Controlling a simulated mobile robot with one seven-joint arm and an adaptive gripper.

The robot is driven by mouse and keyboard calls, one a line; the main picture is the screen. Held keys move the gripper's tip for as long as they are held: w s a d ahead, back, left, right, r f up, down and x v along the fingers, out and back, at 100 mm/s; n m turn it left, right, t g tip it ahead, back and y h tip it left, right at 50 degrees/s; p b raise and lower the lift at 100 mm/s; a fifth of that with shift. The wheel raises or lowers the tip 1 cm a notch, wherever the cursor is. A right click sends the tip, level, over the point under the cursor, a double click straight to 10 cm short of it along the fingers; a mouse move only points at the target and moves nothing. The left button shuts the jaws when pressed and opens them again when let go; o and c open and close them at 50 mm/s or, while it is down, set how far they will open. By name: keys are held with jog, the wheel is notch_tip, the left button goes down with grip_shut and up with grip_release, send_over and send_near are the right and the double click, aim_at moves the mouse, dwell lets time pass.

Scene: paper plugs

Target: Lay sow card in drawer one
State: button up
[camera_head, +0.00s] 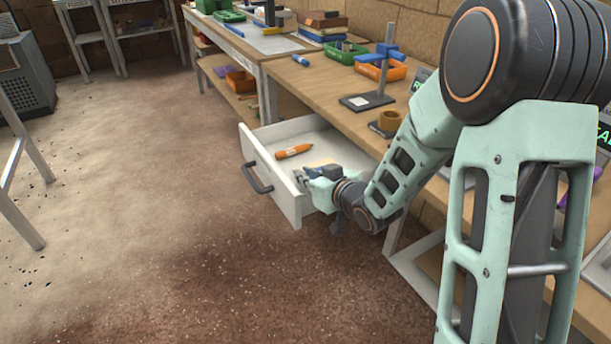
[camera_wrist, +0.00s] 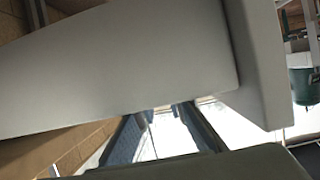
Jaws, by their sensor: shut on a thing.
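The open white drawer (camera_head: 272,185) juts from the workbench, with a dark handle on its front. My gripper (camera_head: 303,176) is low at the right part of the drawer, by its front corner. It is shut on a thin pale thing, taken to be the sow card; its face and print cannot be read. A pale yellowish patch shows just behind the fingers in the drawer, partly hidden by my gripper. In the wrist view the two fingers of my gripper (camera_wrist: 166,112) reach toward a bright area, under a large grey surface.
The floor left of the drawer is clear.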

jog(key=shift+s+d+f+b, duration=0.1)
jog(key=shift+s+f+b, duration=0.05)
jog(key=shift+f+b, duration=0.55)
jog(key=o, duration=0.8)
jog(key=shift+s+f, duration=0.1)
jog(key=shift+f, duration=0.15)
jog(key=shift+c, duration=0.2)
jog(key=shift+r, duration=0.1)
jog(key=shift+r+p, duration=0.5)
jog(key=shift+p, duration=0.25)
jog(key=b+v, duration=0.5)
jog(key=v, duration=0.6)
jog(key=shift+r+b, duration=0.35)
jog(key=shift+r, duration=0.1)
jog(key=shift+s+d, duration=0.15)
